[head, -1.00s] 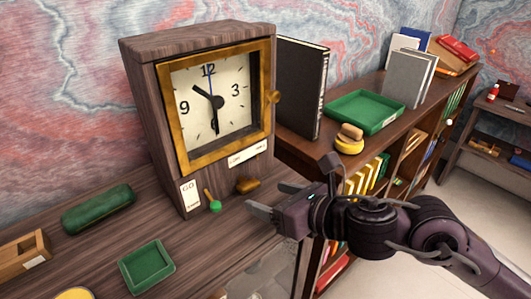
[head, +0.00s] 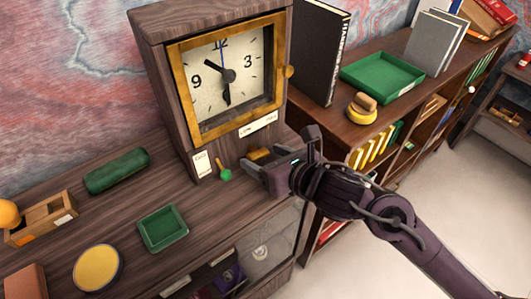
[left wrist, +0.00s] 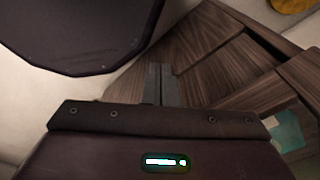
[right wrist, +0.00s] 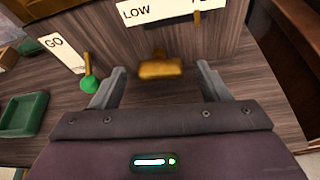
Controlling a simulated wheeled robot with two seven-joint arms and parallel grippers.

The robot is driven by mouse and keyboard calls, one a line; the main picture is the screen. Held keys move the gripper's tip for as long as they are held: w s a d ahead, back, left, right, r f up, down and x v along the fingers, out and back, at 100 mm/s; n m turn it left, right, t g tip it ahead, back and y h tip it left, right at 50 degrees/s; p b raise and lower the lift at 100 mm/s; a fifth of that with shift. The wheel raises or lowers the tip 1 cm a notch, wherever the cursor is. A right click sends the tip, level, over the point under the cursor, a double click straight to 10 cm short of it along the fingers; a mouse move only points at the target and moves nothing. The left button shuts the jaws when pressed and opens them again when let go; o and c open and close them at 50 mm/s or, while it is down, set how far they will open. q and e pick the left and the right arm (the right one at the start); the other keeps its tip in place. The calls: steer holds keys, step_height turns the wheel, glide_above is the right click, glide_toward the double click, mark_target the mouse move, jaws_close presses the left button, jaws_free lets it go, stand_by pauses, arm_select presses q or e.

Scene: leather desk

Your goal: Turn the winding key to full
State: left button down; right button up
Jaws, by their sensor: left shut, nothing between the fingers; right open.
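The wooden clock (head: 160,90) stands on the desk. A brass winding key (right wrist: 160,69) sticks out low on its front; in the head view the key (head: 259,153) is partly behind my right gripper. The key's wide bar lies about level. Above it is a white scale (right wrist: 165,11) reading LOW at its left, with a brass pointer (right wrist: 197,18) near the right part. My right gripper (right wrist: 160,74) is open, its fingers on either side of the key, apart from it. My left gripper (left wrist: 160,72) is shut and empty, seen only in the left wrist view.
A green-knobbed lever (head: 224,172) beside a GO label (head: 202,163) is just left of the right gripper. A small green tray (head: 163,228), a green roll (head: 117,170) and a wooden box (head: 42,217) lie on the desk. A bookshelf (head: 405,120) stands to the right.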

steer(key=shift+w+a+f, duration=0.1)
steer(key=shift+w+a, duration=0.05)
steer(key=shift+w, duration=0.05)
arm_select(q)
steer(key=shift+w+r, duration=0.1)
steer(key=shift+w, duration=0.3)
arm_select(e)
steer(key=c, duration=1)
arm_select(q)
steer(key=shift+s, duration=0.25)
arm_select(e)
steer(key=shift+m+g+y, duration=0.3)
steer(key=shift+m, duration=0.3)
steer(key=shift+w+d+f+m+y+b, duration=0.1)
steer(key=shift+d+f+m+y+b, duration=0.15)
steer(key=shift+m, duration=0.25)
arm_select(q)
steer(key=shift+f+b, duration=1)
steer(key=shift+f, duration=0.25)
arm_select(e)
steer(key=shift+m+g+y, duration=0.4)
steer(key=shift+m+y, duration=0.45)
steer(key=shift+m, duration=0.45)
